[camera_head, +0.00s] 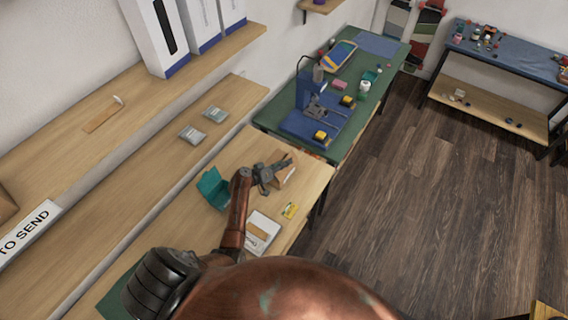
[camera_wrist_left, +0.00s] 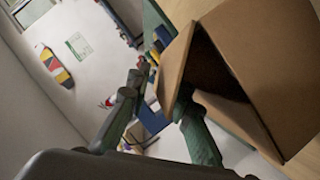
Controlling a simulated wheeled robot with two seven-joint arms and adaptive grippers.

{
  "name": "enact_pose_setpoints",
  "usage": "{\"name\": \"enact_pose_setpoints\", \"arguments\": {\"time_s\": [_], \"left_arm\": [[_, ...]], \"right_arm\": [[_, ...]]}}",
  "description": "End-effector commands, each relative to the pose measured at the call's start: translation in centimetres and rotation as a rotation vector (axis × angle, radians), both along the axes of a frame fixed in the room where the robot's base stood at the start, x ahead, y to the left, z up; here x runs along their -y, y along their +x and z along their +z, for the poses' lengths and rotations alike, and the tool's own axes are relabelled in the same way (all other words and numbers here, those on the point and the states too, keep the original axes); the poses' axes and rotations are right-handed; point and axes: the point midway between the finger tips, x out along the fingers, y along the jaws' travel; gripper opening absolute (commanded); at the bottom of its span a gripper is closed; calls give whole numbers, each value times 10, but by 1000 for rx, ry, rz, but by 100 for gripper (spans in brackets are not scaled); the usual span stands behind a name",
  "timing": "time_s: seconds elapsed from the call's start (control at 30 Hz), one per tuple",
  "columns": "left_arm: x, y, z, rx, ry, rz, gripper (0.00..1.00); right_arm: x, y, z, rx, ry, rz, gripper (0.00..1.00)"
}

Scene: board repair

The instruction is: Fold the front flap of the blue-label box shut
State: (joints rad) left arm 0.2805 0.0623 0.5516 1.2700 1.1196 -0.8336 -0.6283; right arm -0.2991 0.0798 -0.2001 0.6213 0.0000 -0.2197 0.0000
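A brown cardboard box (camera_head: 286,174) stands near the right edge of the light wooden table, partly hidden behind my left gripper (camera_head: 277,172). In the left wrist view the cardboard box (camera_wrist_left: 265,60) fills the upper right, with its dark opening facing the gripper and flaps standing out from it. No blue label shows on its visible faces. My left gripper (camera_wrist_left: 160,125) has its fingers apart, one beside the outer flap (camera_wrist_left: 180,72) and one at the opening. I cannot tell whether they touch the cardboard. My right gripper is not in view.
Shelves (camera_head: 140,170) line the left wall. Open floor (camera_head: 430,200) lies right.

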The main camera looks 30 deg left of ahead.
Motion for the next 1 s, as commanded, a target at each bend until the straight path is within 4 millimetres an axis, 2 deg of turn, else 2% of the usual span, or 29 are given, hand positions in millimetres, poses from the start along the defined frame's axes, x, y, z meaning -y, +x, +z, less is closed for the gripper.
{"name": "enact_pose_setpoints", "arguments": {"time_s": [0.2, 0.47, 0.87, 1.0], "left_arm": [[-1, 0, 0, 0, 0, 1, 18], [-2, -1, 0, 0, 0, 1, 0], [-2, -1, 0, 0, -2, 3, 0], [-4, -1, -5, -3, -39, 2, 0]], "right_arm": [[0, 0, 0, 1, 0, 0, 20], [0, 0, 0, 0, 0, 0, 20], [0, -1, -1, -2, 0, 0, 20], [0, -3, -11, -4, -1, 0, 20]]}}
